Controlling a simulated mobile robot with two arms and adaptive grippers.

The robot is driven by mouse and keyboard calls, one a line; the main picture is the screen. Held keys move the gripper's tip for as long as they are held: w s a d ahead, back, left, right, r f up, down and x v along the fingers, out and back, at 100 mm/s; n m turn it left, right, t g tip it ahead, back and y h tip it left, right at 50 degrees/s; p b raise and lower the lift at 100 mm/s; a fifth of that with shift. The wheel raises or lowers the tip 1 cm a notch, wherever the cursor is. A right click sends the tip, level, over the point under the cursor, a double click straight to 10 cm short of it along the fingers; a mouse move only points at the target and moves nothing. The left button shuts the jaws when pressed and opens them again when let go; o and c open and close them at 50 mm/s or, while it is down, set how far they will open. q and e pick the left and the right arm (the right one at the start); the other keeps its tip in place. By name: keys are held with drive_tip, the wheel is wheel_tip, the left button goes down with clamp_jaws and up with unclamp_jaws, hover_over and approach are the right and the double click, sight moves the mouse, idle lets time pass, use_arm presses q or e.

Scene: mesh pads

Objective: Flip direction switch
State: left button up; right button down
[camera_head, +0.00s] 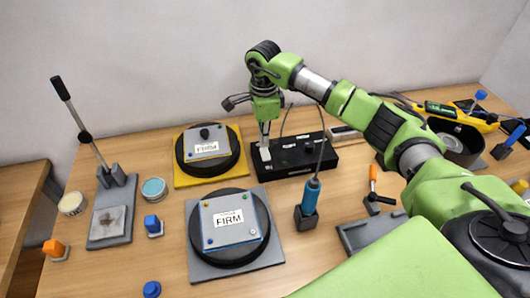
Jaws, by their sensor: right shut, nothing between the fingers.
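A black control box (325,162) with small knobs on its top stands at the back middle of the table. No direction switch can be made out clearly; it may be hidden under my gripper. My right gripper (264,147) points straight down over the left end of this box. Its fingers are together and hold nothing. Its tips are at or just above the box top; I cannot tell whether they touch it. My left gripper is not in view.
A yellow pad (182,180) with a FIRM-labelled plate lies left of the box. A grey pad (205,272) with another FIRM plate lies in front. A blue-handled tool (310,195) stands before the box. A lever press (115,190) stands at left.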

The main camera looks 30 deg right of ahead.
sight(264, 149)
drive_tip(key=shift+f+b, duration=0.8)
drive_tip(key=shift+f, duration=0.35)
idle(0.4)
drive_tip(key=shift+r, duration=0.1)
drive_tip(key=shift+r+p, duration=2)
drive_tip(key=shift+r, duration=1.45)
